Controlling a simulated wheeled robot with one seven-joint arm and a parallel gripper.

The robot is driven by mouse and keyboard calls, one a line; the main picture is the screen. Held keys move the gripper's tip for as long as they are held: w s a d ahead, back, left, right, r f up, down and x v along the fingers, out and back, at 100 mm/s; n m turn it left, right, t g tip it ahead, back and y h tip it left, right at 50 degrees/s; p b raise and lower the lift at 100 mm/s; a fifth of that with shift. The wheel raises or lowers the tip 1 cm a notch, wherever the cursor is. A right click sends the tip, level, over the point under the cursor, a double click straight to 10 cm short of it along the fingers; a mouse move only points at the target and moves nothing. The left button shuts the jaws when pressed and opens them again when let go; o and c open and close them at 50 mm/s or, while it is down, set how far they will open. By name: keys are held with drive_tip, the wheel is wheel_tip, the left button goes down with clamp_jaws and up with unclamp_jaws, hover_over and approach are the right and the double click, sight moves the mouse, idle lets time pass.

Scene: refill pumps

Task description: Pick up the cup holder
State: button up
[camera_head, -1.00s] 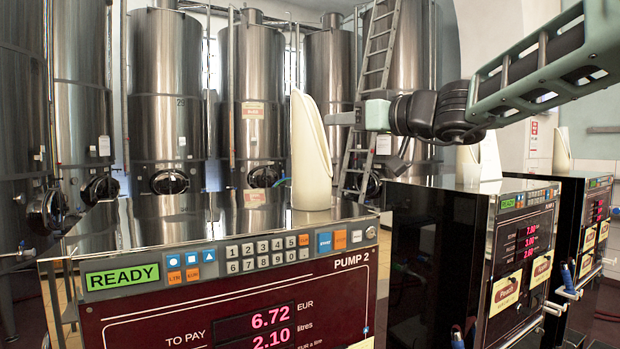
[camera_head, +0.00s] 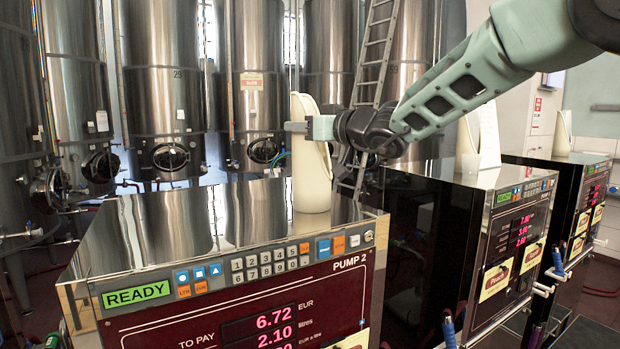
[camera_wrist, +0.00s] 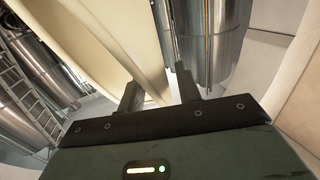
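The cup holder (camera_head: 312,185) is a tall cream scoop-shaped holder, open at the front. It stands upright on top of the Pump 2 cabinet in the head view. My gripper (camera_head: 294,127) reaches in from the right, across its upper part. In the wrist view the cup holder (camera_wrist: 95,30) fills the upper left, close to the camera. My gripper (camera_wrist: 157,85) shows two dark fingers apart, with the holder's wall edge running down between them. I see a gap beside the wall, and cannot tell whether a finger touches it.
The Pump 2 cabinet (camera_head: 140,235) has a shiny metal top, bare left of the holder. A second pump (camera_head: 500,230) and a third (camera_head: 585,195) stand to the right with similar cream holders on top. Steel tanks (camera_head: 165,70) and a ladder (camera_head: 375,55) are behind.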

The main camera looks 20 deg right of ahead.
drive_tip(key=shift+w+a, duration=0.1)
drive_tip(key=shift+w, duration=0.05)
clamp_jaws()
drive_tip(key=shift+r, duration=0.15)
